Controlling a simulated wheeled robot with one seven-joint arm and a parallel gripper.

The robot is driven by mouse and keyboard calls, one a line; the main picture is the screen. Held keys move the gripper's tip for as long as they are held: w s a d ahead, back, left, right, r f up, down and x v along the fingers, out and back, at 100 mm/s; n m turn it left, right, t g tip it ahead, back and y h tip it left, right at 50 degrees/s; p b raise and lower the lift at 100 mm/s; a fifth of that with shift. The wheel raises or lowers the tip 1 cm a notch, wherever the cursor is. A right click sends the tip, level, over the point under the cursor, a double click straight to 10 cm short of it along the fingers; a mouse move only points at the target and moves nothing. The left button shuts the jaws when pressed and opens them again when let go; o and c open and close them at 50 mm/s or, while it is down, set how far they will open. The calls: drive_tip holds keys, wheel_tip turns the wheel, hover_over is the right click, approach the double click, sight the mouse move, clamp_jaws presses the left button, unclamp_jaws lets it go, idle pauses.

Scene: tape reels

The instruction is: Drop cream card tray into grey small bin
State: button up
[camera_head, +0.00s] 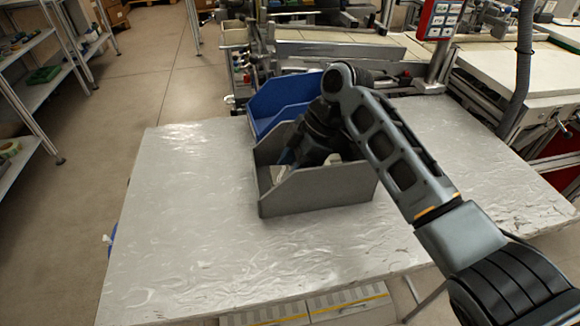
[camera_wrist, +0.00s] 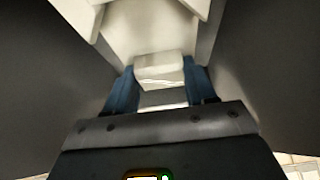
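The grey small bin (camera_head: 318,188) stands on the foil-covered table, in front of a blue bin. My gripper reaches down into the grey bin and is mostly hidden behind its front wall and my arm in the head view. In the wrist view, my gripper (camera_wrist: 160,82) has its blue fingers on either side of a cream piece, which fills the gap between them. This looks like part of the cream card tray (camera_wrist: 158,68). Dark grey bin walls rise on both sides. Small pale patches show inside the bin in the head view, too hidden to tell apart.
The blue bin (camera_head: 284,98) stands directly behind the grey one. The table (camera_head: 190,215) is clear to the left and in front. A conveyor line with machinery runs behind the table, and a shelf rack (camera_head: 40,85) stands at far left.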

drive_tip(key=o, duration=0.4)
drive_tip(key=shift+o, duration=0.2)
drive_tip(key=shift+r, duration=0.1)
drive_tip(key=shift+r, duration=0.25)
drive_tip(key=v, duration=1.2)
drive_tip(key=shift+r+b, duration=0.25)
drive_tip(key=shift+b, duration=0.05)
